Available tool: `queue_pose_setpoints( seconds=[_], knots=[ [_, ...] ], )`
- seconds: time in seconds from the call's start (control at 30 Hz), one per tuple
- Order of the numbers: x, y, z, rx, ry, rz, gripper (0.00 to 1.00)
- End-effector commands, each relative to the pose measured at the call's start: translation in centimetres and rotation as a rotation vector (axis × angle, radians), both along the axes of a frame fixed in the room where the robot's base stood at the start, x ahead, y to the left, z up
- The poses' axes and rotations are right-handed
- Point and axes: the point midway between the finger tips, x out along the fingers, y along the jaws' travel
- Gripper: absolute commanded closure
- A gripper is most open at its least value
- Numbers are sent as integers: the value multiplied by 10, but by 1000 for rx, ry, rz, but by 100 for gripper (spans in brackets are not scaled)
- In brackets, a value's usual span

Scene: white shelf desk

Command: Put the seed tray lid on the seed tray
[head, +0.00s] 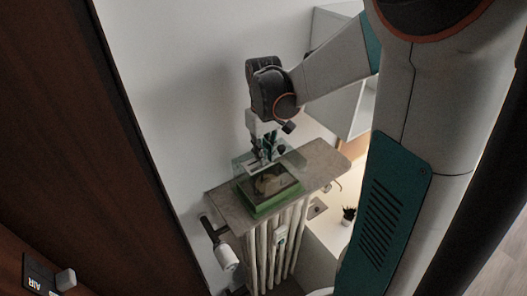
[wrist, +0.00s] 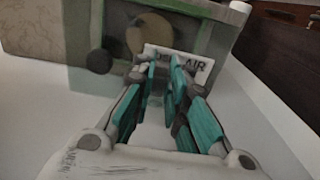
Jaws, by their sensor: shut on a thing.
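The seed tray (head: 270,205) is a green rectangular tray with dark and pale contents, resting on a grey-brown shelf. The seed tray lid (head: 292,161) is clear and faintly greenish, over the back part of the tray. My gripper (head: 267,155) points down and is shut on the lid. I cannot tell whether the lid touches the tray. Beyond the label is the greenish see-through lid, with round discs. The exact grip contact is unclear.
The shelf (head: 322,158) sits above a pale radiator (head: 262,250), against a white wall. A white roll (head: 227,257) hangs at left below it. Bare shelf shows right of the tray.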

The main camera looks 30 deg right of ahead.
Motion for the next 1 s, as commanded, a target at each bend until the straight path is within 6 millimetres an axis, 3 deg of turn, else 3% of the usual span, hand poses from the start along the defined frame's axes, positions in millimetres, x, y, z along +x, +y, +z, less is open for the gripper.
queue_pose_setpoints(
  seconds=[1.0],
  knots=[
    [0, 0, -56, 0, 0, 0, 100]
  ],
)
